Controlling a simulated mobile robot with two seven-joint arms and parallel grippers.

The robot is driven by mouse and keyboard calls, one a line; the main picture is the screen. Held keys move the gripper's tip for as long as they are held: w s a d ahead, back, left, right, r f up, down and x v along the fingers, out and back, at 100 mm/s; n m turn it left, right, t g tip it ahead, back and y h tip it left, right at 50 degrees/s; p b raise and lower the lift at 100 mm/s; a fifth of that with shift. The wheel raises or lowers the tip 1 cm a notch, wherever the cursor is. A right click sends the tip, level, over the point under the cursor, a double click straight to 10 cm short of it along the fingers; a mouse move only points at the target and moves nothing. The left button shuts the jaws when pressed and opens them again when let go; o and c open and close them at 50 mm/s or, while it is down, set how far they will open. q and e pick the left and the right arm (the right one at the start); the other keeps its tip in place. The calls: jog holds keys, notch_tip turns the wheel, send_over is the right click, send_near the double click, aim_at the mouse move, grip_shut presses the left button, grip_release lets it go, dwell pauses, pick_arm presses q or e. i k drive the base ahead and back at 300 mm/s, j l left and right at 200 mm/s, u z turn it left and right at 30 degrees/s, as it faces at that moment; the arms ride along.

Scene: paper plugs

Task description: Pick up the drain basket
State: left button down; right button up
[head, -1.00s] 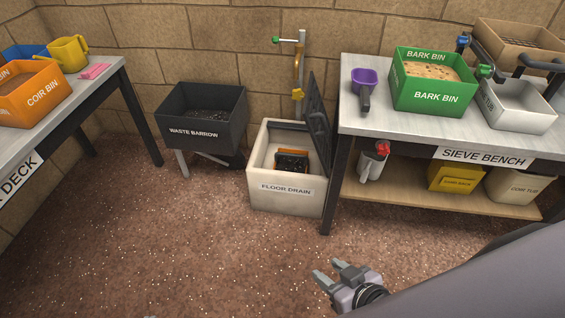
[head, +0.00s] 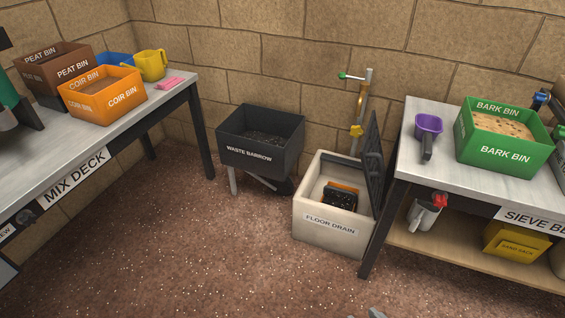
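The drain basket (head: 339,201), dark with an orange rim at the back, sits inside the cream floor drain box (head: 323,235). The box's dark lid (head: 373,165) stands raised on its right side. Only a small grey fingertip of my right gripper (head: 376,313) shows at the bottom edge, well in front of the drain and apart from it; its opening is hidden. My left gripper is out of view.
The waste barrow (head: 259,155) stands left of the drain. The sieve bench (head: 452,171) is close on the right, with a green bark bin (head: 500,155) on top. The mix deck (head: 108,143) is at left. The floor in front is clear.

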aim_at(334, 194)
jog(key=i+u, duration=0.15)
jog(key=i, duration=1.55)
jog(key=i+l+z, duration=0.1)
jog(key=i+l, duration=0.1)
jog(key=l, duration=0.05)
